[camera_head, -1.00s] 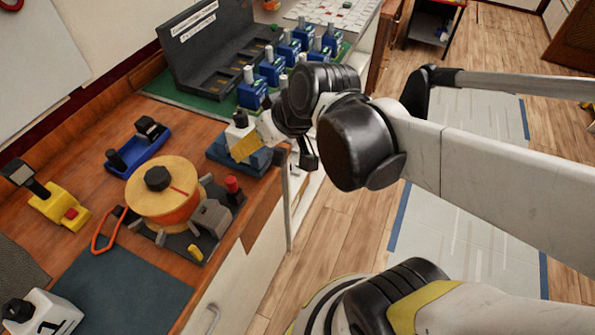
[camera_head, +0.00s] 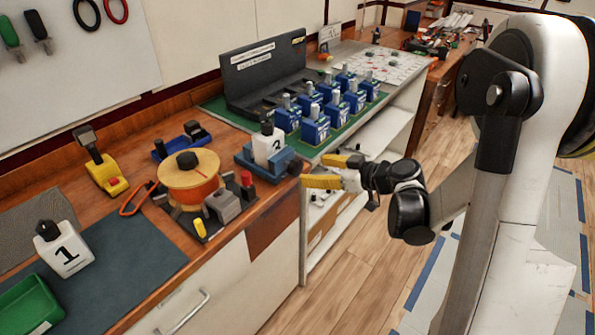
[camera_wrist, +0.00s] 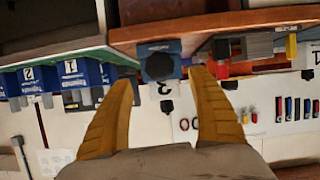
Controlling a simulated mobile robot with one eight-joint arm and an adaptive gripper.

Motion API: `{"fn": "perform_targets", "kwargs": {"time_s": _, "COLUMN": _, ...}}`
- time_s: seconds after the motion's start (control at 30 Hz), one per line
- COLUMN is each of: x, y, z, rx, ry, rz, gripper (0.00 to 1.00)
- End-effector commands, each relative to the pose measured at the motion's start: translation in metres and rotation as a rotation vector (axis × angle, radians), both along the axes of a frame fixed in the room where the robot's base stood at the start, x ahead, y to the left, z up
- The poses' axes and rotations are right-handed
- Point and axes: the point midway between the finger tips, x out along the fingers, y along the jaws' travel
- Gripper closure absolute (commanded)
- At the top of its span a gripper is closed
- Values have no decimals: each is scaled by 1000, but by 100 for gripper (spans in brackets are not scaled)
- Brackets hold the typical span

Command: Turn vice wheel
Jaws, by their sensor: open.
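A blue vice (camera_head: 251,163) sits at the bench's front edge and holds a white block marked 2 (camera_head: 268,147) with a black knob on top. A small dark round part (camera_head: 296,167) on the vice's front end appears to be its wheel. In the wrist view, which is upside down, the dark blue-grey wheel (camera_wrist: 160,66) faces me, with the white block (camera_wrist: 163,90) behind it. My gripper (camera_head: 328,171) has its yellow fingers spread and pointing at the wheel from the right. The wheel shows between the open fingertips (camera_wrist: 163,78), with no clear contact.
A drum with an orange side (camera_head: 189,177), a grey block (camera_head: 222,205) and a red knob (camera_head: 247,181) stand left of the vice. Several blue breakers (camera_head: 316,124) stand behind it on a green mat. Open floor (camera_head: 335,260) lies in front of the bench.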

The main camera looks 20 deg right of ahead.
Motion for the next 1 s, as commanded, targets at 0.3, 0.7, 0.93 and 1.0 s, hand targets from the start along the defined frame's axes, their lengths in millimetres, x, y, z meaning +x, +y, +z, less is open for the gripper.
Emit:
{"fn": "perform_targets", "kwargs": {"time_s": 0.3, "x": 46, "y": 32, "z": -26, "rx": -1, "ry": 1, "rz": 2, "gripper": 31}}
{"fn": "perform_targets", "kwargs": {"time_s": 0.7, "x": 58, "y": 40, "z": -29, "rx": 0, "ry": 1, "rz": -1, "gripper": 31}}
{"fn": "perform_targets", "kwargs": {"time_s": 0.93, "x": 58, "y": 40, "z": -29, "rx": 0, "ry": 1, "rz": -1, "gripper": 79}}
{"fn": "perform_targets", "kwargs": {"time_s": 1.0, "x": 58, "y": 40, "z": -29, "rx": -1, "ry": 2, "rz": -1, "gripper": 84}}
